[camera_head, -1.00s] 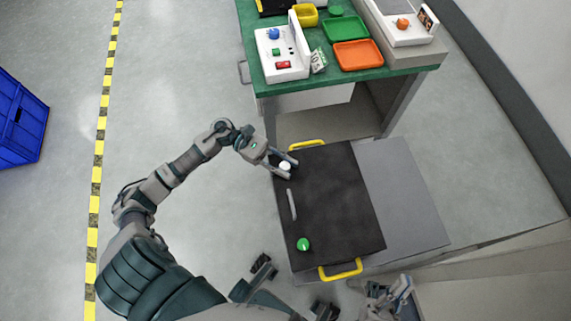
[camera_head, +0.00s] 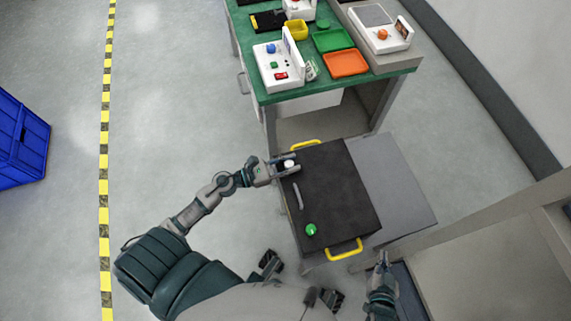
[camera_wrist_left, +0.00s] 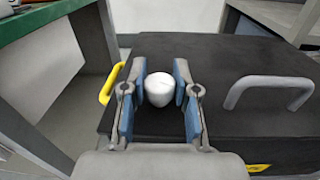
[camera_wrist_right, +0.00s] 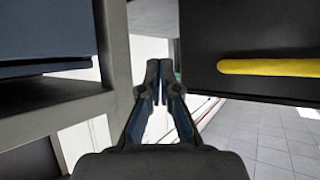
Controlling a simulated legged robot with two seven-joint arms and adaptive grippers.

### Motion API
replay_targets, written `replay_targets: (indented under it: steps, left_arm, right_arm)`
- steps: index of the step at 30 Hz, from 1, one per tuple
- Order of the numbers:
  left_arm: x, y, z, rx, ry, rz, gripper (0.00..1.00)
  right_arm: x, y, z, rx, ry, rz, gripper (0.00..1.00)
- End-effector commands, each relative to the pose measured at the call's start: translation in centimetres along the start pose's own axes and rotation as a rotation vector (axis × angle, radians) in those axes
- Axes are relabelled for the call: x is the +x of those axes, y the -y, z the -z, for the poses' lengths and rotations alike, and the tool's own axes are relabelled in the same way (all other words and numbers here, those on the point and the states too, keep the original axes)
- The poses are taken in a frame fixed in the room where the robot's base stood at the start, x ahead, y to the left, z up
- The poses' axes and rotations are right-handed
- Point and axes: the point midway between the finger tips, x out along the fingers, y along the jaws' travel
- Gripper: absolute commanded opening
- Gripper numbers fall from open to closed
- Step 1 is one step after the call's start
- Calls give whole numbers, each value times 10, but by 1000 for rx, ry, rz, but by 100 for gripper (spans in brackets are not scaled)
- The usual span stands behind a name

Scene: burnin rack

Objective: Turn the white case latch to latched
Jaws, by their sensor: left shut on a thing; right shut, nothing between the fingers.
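The white case latch (camera_head: 289,163) is a round white knob on the black case (camera_head: 340,190), near the case's far left corner. My left gripper (camera_head: 287,165) is at the latch, with a finger on either side of it. In the left wrist view the white latch (camera_wrist_left: 160,89) sits between the blue finger pads, and the gripper is shut on it. A green knob (camera_head: 311,229) is on the near left part of the case. My right gripper (camera_head: 383,262) is shut and empty, low near the case's near right side; its fingertips meet in the right wrist view (camera_wrist_right: 158,75).
A grey handle (camera_head: 297,195) stands on the case between the knobs. Yellow handles (camera_head: 345,250) are at the case's near and far edges. A green-topped bench (camera_head: 300,95) with trays and white devices stands beyond. A blue crate (camera_head: 20,140) is at far left; open floor lies left.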

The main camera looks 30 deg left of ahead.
Motion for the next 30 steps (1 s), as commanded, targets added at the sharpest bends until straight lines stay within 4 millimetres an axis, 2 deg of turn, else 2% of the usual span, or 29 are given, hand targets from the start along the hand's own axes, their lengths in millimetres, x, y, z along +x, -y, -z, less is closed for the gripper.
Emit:
replay_targets:
  steps: [1,6,12,21,30]
  left_arm:
    - [0,2,-5,-4,0,-41,0]
    - [1,2,-4,-6,-7,-180,0]
    - [1,2,-2,-5,-14,-308,0]
    - [1,3,2,-6,-21,-409,0]
    - [2,3,4,-6,-24,-428,0]
  right_arm:
    - [-8,-3,-9,-2,86,-7,0]
    - [-36,-11,-55,-1,377,-28,0]
    - [-72,-17,-91,4,629,-45,0]
    - [-107,-21,-115,12,822,-57,0]
    - [-109,-22,-120,13,846,-58,0]
